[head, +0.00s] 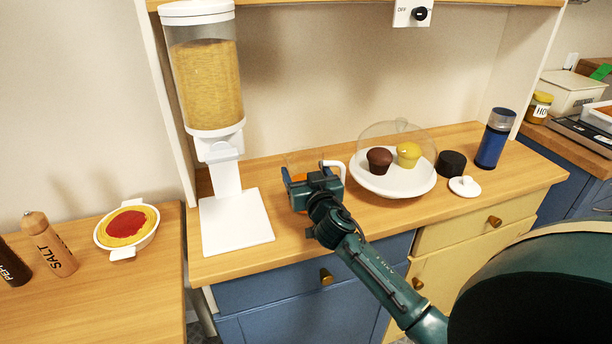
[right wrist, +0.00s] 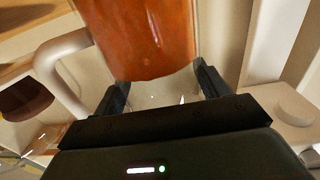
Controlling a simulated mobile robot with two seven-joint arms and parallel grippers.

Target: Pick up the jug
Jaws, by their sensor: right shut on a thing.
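The jug (head: 302,160) is clear, with orange contents and a white handle on its right side. It is at the counter between the cereal dispenser and the domed plate, mostly hidden behind my right gripper (head: 312,188). In the right wrist view the orange-filled jug (right wrist: 150,38) fills the top middle, with its pale handle at the left. My right gripper's two dark fingers (right wrist: 160,92) are on either side of the jug's clear part, shut on it. I cannot tell whether its base touches the counter. My left gripper is not in view.
A cereal dispenser (head: 205,85) stands close on the left. A domed cake plate (head: 393,183) with two muffins is close on the right. A blue bottle (head: 493,140), dark round object (head: 451,163) and white lid (head: 464,187) are farther right. A shelf (head: 290,3) is above.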

